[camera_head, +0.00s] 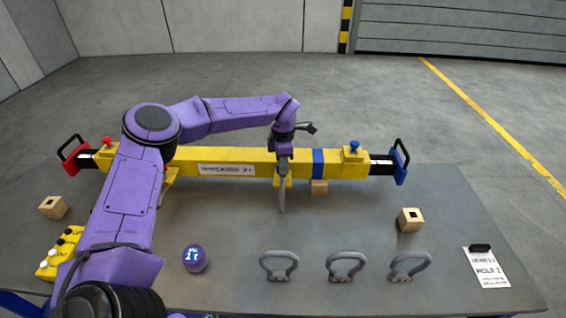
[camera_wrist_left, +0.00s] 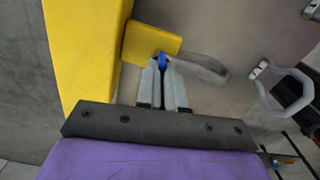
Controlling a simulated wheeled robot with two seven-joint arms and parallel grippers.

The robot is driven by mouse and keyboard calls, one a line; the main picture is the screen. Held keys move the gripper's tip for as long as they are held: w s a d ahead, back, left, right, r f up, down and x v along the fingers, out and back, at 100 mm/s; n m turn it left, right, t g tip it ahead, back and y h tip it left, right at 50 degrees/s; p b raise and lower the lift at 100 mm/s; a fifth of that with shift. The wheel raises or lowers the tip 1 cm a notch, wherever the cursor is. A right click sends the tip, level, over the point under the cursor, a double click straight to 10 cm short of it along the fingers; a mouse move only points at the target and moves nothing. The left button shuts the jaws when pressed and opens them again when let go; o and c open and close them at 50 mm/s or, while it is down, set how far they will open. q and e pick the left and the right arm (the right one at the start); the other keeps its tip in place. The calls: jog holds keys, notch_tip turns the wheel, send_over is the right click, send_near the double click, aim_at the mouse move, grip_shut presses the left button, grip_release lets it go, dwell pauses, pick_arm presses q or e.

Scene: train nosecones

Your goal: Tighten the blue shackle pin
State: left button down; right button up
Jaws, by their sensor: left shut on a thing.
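The blue shackle pin (camera_wrist_left: 162,61) shows in the left wrist view between the fingertips of my left gripper (camera_wrist_left: 163,70). My left gripper is shut on the pin's blue head. The pin sits at a yellow lug (camera_wrist_left: 150,42) under the yellow beam. A grey shackle (camera_wrist_left: 205,68) extends to the right from that lug. In the head view my left gripper (camera_head: 284,153) points down at the front of the yellow beam (camera_head: 230,168), and the shackle (camera_head: 282,195) hangs below it, seen nearly edge-on. The pin's threads and seating are hidden.
A purple ball (camera_head: 195,258), wooden blocks (camera_head: 411,219), a yellow button box (camera_head: 60,252) and a label card (camera_head: 487,267) are also there. Red (camera_head: 75,155) and blue (camera_head: 400,162) handles cap the beam.

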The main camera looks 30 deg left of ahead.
pick_arm(q)
jog(key=shift+a+m, duration=0.1)
jog(key=shift+m, duration=0.6)
jog(key=shift+r, duration=0.1)
jog(key=c, duration=1.2)
grip_release()
jog(key=shift+s+a, duration=0.1)
jog(key=shift+c, duration=0.2)
jog(key=shift+s+r, duration=0.1)
jog(key=shift+s, duration=0.05)
jog(key=shift+r, duration=0.25)
notch_tip(320, 180, up, 10)
jog(key=b, duration=0.2)
